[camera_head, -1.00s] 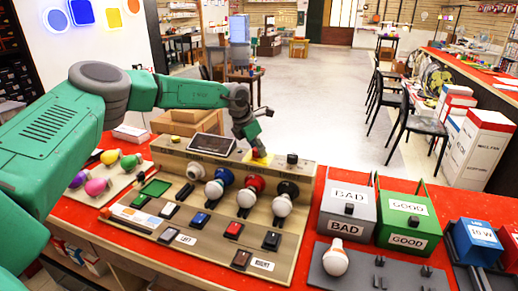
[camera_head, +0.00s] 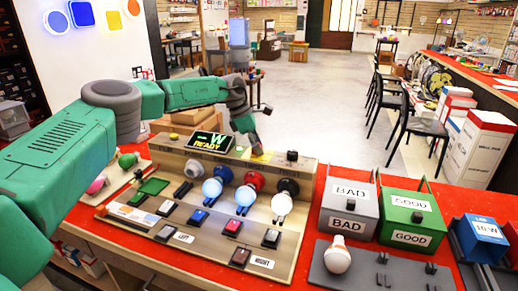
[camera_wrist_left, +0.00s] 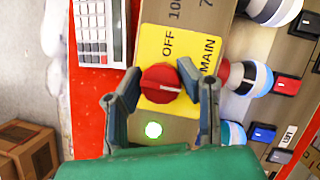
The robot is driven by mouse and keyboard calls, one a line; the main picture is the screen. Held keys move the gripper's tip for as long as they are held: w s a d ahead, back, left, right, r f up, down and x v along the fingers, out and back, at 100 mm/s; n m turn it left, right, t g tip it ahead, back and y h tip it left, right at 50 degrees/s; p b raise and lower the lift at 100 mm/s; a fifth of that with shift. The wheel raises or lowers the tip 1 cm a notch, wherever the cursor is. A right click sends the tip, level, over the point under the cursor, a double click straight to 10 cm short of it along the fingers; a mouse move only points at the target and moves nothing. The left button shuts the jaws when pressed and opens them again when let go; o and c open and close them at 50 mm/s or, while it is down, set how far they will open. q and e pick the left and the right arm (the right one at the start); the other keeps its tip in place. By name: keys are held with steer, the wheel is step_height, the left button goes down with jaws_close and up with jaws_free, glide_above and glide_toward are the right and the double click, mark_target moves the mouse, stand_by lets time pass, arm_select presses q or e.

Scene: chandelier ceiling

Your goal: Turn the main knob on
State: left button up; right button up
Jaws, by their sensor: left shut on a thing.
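The red main knob (camera_wrist_left: 160,83) sits on a yellow plate (camera_wrist_left: 155,40) marked OFF and MAIN in the left wrist view. The fingers of my left gripper (camera_wrist_left: 160,85) are on either side of the knob, shut on it. A round green light (camera_wrist_left: 153,129) glows beside the plate. In the head view, my left gripper (camera_head: 246,132) is at the back of the beige test panel (camera_head: 150,232), and the knob is hidden there. The panel's display (camera_head: 209,144) is lit and reads "W READY". Several bulbs on the panel glow, including one white bulb (camera_head: 212,188). My right gripper is not in view.
The panel stands on a red table (camera_head: 313,235). Grey BAD (camera_head: 348,222) and green GOOD (camera_head: 409,238) boxes stand to its right, with a bulb (camera_head: 337,258) on a grey tray in front. A calculator (camera_wrist_left: 98,30) lies close to the left finger.

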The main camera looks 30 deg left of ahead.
arm_select(q)
steer(key=shift+a, duration=0.25)
steer(key=o, duration=1.1)
steer(key=shift+o, duration=0.2)
steer(key=shift+a, duration=0.1)
steer(key=shift+f, duration=0.1)
steer(key=v, duration=1.2)
steer(key=shift+a, duration=0.2)
steer(key=shift+w, duration=0.1)
